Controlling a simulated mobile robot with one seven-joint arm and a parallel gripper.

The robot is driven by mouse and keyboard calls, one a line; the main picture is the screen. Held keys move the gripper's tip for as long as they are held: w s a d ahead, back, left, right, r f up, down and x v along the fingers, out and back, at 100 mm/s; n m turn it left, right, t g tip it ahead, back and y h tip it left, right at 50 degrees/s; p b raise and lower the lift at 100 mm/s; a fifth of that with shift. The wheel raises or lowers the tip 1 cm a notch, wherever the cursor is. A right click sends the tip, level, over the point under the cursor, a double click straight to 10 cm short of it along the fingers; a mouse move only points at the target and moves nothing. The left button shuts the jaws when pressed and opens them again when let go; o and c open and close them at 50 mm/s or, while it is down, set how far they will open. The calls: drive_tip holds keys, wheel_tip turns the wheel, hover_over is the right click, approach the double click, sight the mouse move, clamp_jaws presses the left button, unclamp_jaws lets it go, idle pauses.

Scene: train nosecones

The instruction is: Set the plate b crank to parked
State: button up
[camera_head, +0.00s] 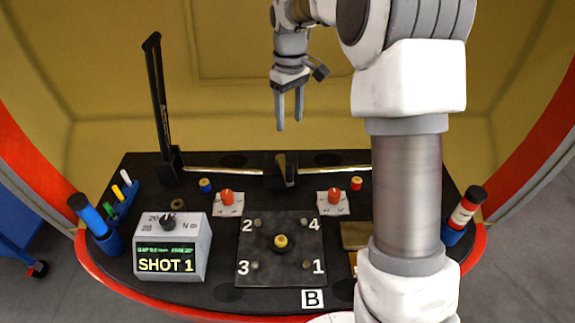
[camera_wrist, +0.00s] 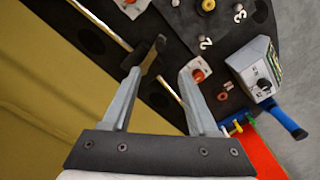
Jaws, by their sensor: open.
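A dark square plate (camera_head: 296,269) numbered 2, 4, 3 and 1 lies at the middle of the black table, with a yellow-topped knob (camera_head: 281,241) at its centre. A white tag "B" (camera_head: 313,299) lies at its front edge. Behind it a black upright block (camera_head: 286,169) sits on a thin brass rod (camera_head: 235,169). I cannot tell which part is the crank; no part is clearly marked so. My gripper (camera_head: 290,123) is open and empty, above and behind the block. In the wrist view the block (camera_wrist: 151,62) shows beyond the open fingers (camera_wrist: 160,72).
Two orange knobs (camera_head: 226,196) (camera_head: 335,196) stand on white pads behind the plate. A grey "SHOT 1" box (camera_head: 172,249) is at left. A tall black lever (camera_head: 157,95) rises at back left. Cylinders stand in blue holders at left (camera_head: 90,215) and right (camera_head: 465,210). My arm hides the right side.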

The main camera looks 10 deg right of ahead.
sight(289, 164)
wheel_tip(289, 164, down, 17)
drive_tip(key=b, duration=0.4)
drive_tip(key=shift+r, duration=0.1)
clamp_jaws()
idle(1.3)
